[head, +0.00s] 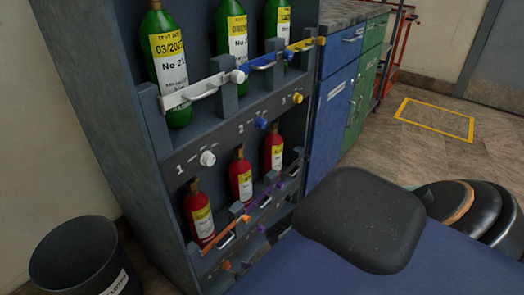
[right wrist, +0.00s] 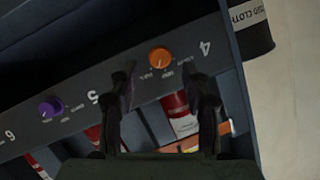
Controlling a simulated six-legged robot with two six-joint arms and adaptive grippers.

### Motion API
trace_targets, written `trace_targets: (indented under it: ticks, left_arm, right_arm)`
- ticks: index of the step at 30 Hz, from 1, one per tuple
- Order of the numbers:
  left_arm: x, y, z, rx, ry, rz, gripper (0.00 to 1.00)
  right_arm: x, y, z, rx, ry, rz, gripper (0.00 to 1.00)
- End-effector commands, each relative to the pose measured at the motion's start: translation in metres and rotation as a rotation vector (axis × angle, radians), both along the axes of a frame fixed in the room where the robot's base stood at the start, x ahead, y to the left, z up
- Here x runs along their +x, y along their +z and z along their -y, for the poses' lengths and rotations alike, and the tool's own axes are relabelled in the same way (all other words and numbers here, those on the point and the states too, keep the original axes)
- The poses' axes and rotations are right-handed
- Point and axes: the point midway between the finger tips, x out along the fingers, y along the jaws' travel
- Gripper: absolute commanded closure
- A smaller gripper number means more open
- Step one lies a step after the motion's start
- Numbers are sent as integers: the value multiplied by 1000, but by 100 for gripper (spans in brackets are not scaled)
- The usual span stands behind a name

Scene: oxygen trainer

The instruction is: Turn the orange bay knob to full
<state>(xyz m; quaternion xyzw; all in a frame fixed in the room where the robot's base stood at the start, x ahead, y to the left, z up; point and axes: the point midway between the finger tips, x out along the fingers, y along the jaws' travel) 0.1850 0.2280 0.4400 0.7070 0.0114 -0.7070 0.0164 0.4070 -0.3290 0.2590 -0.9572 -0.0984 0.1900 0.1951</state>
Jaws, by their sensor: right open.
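The orange knob (right wrist: 160,58) is on the grey panel beside the number 4 in the right wrist view, with small white marks around it too small to read. It also shows low on the rack in the head view (head: 226,264). My right gripper (right wrist: 162,85) is open and empty, its two dark fingers pointing at the panel. The knob appears between and just beyond the fingertips, apart from them. Its exact setting cannot be read. My left gripper is not in view.
A purple knob (right wrist: 51,107) sits beside number 5. Red bottles (head: 241,178) stand behind orange and purple bars in the lower row; green bottles (head: 168,65) stand above. A dark bin (head: 75,258) stands at left. Blue and green cabinets (head: 335,105) adjoin the rack.

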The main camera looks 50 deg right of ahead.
Motion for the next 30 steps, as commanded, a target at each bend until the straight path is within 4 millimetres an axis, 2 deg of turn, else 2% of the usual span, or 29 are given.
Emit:
trace_targets:
  ticks: [9,13,18,30]
  left_arm:
    - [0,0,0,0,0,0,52]
    - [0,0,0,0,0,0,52]
    - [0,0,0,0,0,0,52]
    - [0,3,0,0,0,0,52]
  right_arm:
    - [-51,18,15,-1,-2,-3,52]
    - [-65,23,19,0,-1,-3,52]
    - [-74,26,21,-1,0,-1,52]
    - [-76,29,19,2,2,-3,52]
